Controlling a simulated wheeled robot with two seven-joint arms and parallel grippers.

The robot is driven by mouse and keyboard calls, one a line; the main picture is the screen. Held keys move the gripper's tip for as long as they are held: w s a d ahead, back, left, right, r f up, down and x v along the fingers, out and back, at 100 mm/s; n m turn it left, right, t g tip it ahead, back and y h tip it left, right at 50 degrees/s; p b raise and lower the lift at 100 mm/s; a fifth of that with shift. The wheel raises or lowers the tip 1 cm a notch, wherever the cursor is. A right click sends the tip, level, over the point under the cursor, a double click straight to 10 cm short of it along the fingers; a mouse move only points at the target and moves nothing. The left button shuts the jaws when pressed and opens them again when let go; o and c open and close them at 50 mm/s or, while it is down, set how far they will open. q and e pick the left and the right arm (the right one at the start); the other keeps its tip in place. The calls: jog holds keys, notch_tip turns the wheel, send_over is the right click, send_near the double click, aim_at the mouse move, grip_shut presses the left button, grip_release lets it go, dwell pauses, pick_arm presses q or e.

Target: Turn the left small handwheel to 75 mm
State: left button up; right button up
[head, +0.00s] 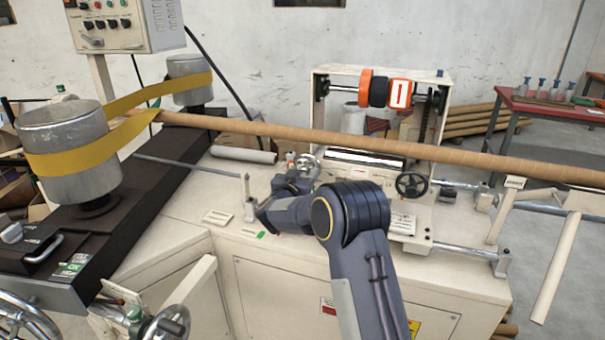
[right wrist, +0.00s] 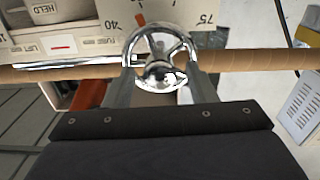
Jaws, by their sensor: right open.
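The left small handwheel, a chrome wheel (head: 307,165), stands on the cream machine bench, partly hidden by my right gripper (head: 287,183). In the right wrist view the chrome wheel (right wrist: 158,48) sits between the two spread fingers of my right gripper (right wrist: 160,78), one on each side. I cannot tell whether they touch it. Behind it is a white scale (right wrist: 180,12) with 40 on the left and 75 on the right. A red pointer (right wrist: 140,18) shows between these numbers, nearer 40. My left gripper is not in view.
A long brown tube (head: 400,147) crosses above the bench behind my right arm. A black handwheel (head: 411,184) stands to the right. Two metal drums with a yellow belt (head: 95,140) are at left. A short upright post (head: 249,198) stands left of my gripper.

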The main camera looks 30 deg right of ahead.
jog(key=c, duration=1)
jog(key=shift+o, duration=0.2)
jog(key=m+b, duration=0.3)
jog(key=shift+f, duration=0.25)
jog(key=m+b, duration=0.4)
jog(key=shift+s, duration=0.1)
jog(key=m+b, duration=0.3)
jog(key=m, duration=0.2)
jog(key=shift+f+b, duration=0.1)
jog(key=shift+b, duration=0.2)
jog(key=shift+m+b, duration=1.3)
jog(key=shift+m, duration=0.6)
